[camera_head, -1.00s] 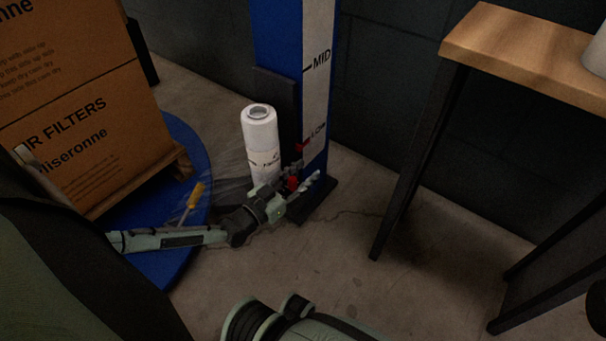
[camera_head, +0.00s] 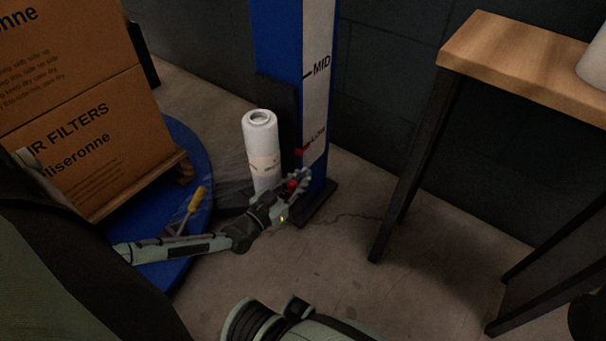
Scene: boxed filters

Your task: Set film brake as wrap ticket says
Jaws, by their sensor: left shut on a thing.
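A red knob (camera_head: 293,184), which looks like the film brake, sits low by the film roll at the foot of the blue column. My left gripper (camera_head: 295,186) is shut on this knob, and its fingers partly hide it. Any setting marks around the knob are hidden or too small to read. The white film roll (camera_head: 262,140) stands upright just left of the column, with a pale printed band. I cannot make out a wrap ticket. My right gripper is out of view.
The blue column (camera_head: 275,45) carries a scale marked MID and LOW, with a red pointer (camera_head: 301,152) by LOW. Filter boxes (camera_head: 90,130) stand on a pallet on a blue turntable (camera_head: 200,160), where a yellow-handled tool (camera_head: 196,200) shows. A wooden-topped table (camera_head: 500,50) stands right.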

